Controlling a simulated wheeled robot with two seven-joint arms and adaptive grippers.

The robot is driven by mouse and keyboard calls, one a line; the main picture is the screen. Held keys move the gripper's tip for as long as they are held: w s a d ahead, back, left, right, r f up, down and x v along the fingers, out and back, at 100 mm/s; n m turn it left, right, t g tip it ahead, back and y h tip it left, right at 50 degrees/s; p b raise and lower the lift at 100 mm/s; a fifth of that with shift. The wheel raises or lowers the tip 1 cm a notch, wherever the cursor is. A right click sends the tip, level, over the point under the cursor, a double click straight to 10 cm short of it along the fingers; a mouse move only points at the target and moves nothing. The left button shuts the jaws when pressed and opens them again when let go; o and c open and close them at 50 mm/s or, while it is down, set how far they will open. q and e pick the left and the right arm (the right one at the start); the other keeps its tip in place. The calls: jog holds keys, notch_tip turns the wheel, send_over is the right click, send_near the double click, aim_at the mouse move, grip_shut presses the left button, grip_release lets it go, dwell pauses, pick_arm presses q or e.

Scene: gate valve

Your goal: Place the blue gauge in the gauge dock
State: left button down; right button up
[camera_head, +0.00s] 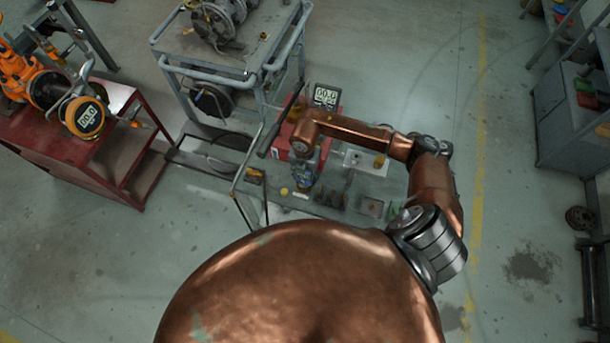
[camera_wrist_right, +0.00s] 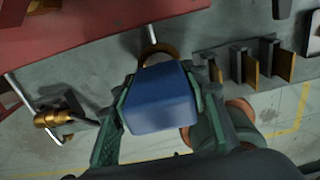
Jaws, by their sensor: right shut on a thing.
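My right gripper (camera_head: 304,172) hangs from the copper arm over the bench with its fingers down. In the right wrist view the green fingers (camera_wrist_right: 160,98) are shut on the blue gauge (camera_wrist_right: 160,95), one on each side. The gauge shows as a blue block with its face turned away. A brass ring (camera_wrist_right: 152,50) shows just beyond it; I cannot tell whether it belongs to the gauge or to something behind. I cannot clearly make out the gauge dock. My left gripper is in neither view.
A red box (camera_head: 278,143) with a digital display (camera_head: 326,96) stands beside my forearm. Dark upright holders with brass plates (camera_wrist_right: 250,67) are at the right in the wrist view.

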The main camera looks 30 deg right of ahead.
jog(key=shift+f, duration=0.1)
jog(key=o, duration=1.3)
jog(key=shift+c, duration=0.2)
notch_tip(320, 180, up, 12)
jog(key=shift+r+b, duration=0.15)
jog(key=shift+b, duration=0.35)
